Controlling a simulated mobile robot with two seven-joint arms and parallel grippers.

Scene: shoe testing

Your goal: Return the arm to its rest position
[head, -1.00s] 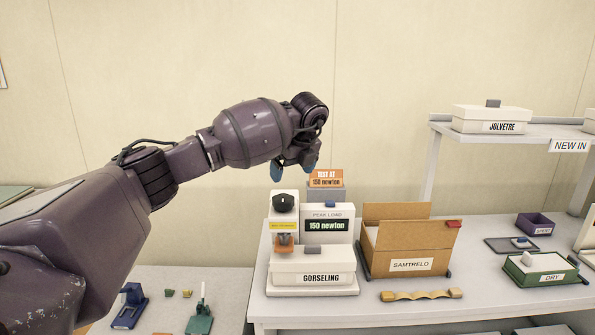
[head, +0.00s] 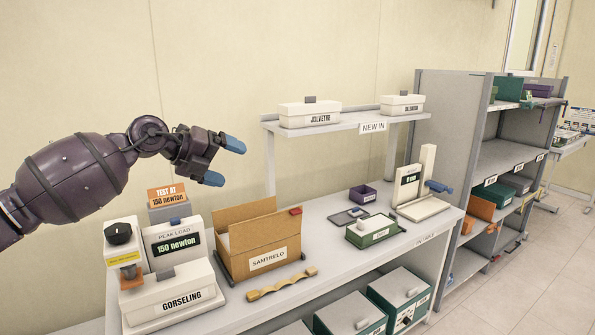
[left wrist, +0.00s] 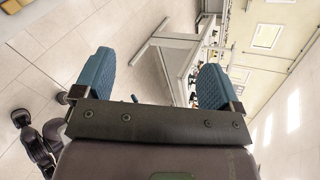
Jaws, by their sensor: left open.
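My left arm comes in from the left in the head view. Its gripper (head: 226,161) is open and empty, held in the air above the bench, with its blue fingertips pointing right. In the left wrist view the two blue fingers (left wrist: 156,82) stand wide apart with nothing between them. Below the arm in the head view is the tester with its "150 newton" display (head: 175,243) and the white GORSELING box (head: 180,300) in front. The gripper is apart from both.
The bench (head: 345,262) also holds an open SAMTRELO carton (head: 265,246), a wooden piece (head: 282,284), a green DRY tray (head: 375,231) and a scale (head: 424,204). A raised shelf (head: 345,128) carries white boxes.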

